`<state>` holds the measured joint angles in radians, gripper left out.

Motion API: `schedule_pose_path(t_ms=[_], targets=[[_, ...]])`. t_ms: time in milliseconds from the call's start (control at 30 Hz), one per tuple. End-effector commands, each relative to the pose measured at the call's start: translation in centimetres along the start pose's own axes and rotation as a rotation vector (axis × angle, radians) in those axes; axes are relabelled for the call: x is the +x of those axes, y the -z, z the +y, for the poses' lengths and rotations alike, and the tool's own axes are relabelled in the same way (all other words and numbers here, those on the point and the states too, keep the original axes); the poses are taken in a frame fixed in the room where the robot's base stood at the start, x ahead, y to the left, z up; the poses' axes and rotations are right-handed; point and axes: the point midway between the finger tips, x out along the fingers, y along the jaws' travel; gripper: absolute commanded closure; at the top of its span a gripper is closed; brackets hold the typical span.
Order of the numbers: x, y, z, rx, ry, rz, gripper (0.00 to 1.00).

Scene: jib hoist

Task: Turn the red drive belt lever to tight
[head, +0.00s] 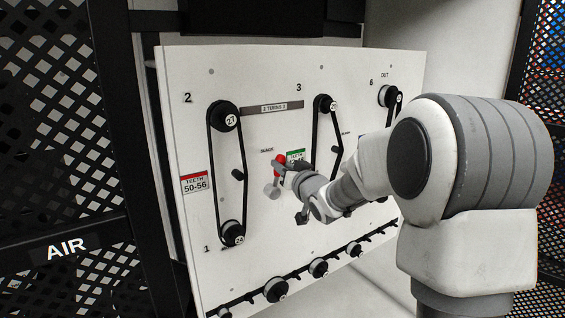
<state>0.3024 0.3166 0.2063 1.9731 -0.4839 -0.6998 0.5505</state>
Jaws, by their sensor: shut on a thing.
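The red drive belt lever (278,160) is on the white panel (190,110), between the left belt and the middle belt. Its red end points up, beside a small dark-text label on its left and a green label (296,156) on its right. A grey round part (271,190) shows just below the red part. My gripper (283,170) is at the lever and shut on it. The arm comes in from the right, and the fingertips are small and partly hidden by the wrist. I cannot read the lever's exact setting.
A black belt (211,160) runs between two pulleys on the left. A middle belt (314,135) stands close to my wrist. Several small pulleys line a belt along the panel's lower edge. A black mesh door (60,120) stands at the left.

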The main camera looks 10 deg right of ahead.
Motion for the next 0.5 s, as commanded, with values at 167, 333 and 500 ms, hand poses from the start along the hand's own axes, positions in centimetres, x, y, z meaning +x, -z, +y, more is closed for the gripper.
schedule_pose_path(t_ms=[167, 333, 500], targets=[[0.8, 0.7, 0.8, 0.107, -0.001, -0.02, 1.0], [1.2, 0.7, 2.1, 0.259, -0.003, -0.051, 1.0], [1.4, 0.3, 3.4, 0.419, -0.003, -0.083, 1.0]])
